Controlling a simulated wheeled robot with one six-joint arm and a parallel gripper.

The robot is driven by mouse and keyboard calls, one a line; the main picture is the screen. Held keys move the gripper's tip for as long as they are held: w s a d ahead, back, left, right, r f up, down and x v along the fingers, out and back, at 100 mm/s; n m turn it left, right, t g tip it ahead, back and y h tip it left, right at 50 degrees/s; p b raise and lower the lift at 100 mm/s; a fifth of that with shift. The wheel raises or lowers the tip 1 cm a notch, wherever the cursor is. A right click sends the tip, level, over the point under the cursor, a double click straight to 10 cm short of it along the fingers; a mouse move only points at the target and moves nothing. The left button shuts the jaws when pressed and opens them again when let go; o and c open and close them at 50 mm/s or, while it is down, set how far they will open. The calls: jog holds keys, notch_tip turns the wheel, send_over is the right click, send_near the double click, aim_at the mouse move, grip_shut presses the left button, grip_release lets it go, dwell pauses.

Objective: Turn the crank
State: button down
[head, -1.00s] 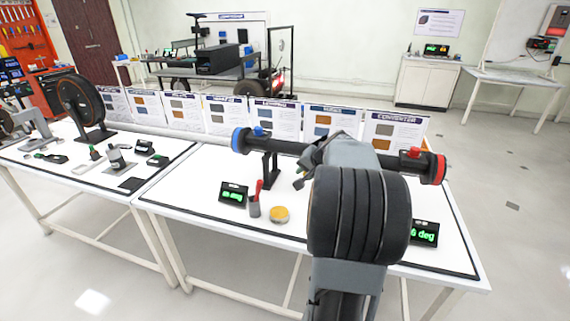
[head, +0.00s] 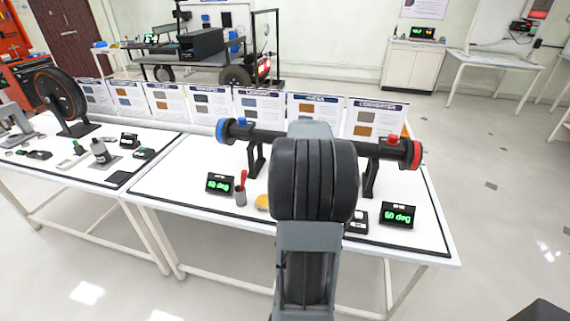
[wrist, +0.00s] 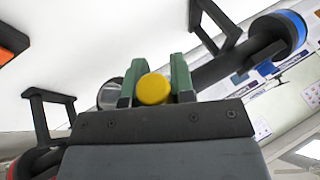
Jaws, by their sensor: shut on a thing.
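A black horizontal tube (head: 268,135) stands on black supports, with a blue collar (head: 221,130) at its left end and a red collar (head: 416,154) at its right end. In the wrist view, my gripper (wrist: 159,66) has its green fingers shut on a yellow round grip (wrist: 154,89), which looks like the crank's handle. The tube passes behind the fingers there, with the blue collar (wrist: 291,31) upper right and the red collar (wrist: 32,161) lower left. In the head view my arm hides the gripper, the grip and the tube's middle.
Two displays stand on the white table (head: 175,180): the left one (head: 219,184) and the right one (head: 398,215), which reads 60 deg. A grey cup with a red-handled tool (head: 241,193) and a yellow item (head: 262,202) lie near my arm. Poster cards line the back.

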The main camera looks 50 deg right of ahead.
jog(key=c, duration=1)
grip_release()
jog(key=v, duration=1.4)
jog(key=shift+w+p, duration=0.1)
jog(key=shift+p, duration=0.2)
